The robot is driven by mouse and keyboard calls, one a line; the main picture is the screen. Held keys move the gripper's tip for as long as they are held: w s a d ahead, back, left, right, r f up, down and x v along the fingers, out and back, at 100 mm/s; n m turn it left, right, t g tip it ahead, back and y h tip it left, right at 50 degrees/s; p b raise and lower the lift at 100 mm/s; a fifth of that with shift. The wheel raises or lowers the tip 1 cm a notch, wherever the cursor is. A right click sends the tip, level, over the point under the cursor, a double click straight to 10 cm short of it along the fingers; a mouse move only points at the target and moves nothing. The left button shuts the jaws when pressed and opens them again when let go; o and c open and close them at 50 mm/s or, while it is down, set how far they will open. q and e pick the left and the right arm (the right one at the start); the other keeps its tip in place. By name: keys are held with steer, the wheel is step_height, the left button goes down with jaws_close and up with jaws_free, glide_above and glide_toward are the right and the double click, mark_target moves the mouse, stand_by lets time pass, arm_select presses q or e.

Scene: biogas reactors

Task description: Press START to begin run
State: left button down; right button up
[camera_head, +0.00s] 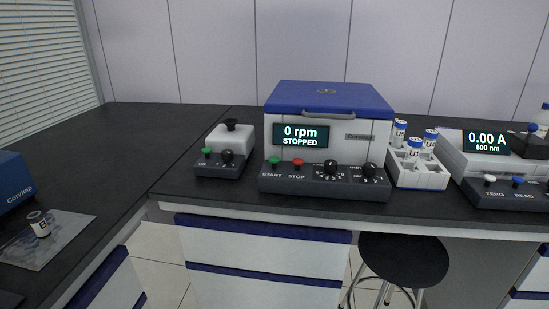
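The centrifuge (325,102) stands on the dark bench, with a blue lid that is shut. Its display (300,136) reads "0 rpm STOPPED". On its dark front panel (322,186) sit a green button (274,160) labelled START, a red button (298,163) labelled STOP, and two black knobs to their right. Nothing covers the START button. Neither of my grippers is in view.
Left of the centrifuge is a small mixer (228,140) with a green button and a knob. Right of it are a white rack (418,175) with blue-capped vials and a photometer (486,142) reading 0.00 A. A black stool (403,260) stands before the bench. A vial (39,224) lies on a grey mat at left.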

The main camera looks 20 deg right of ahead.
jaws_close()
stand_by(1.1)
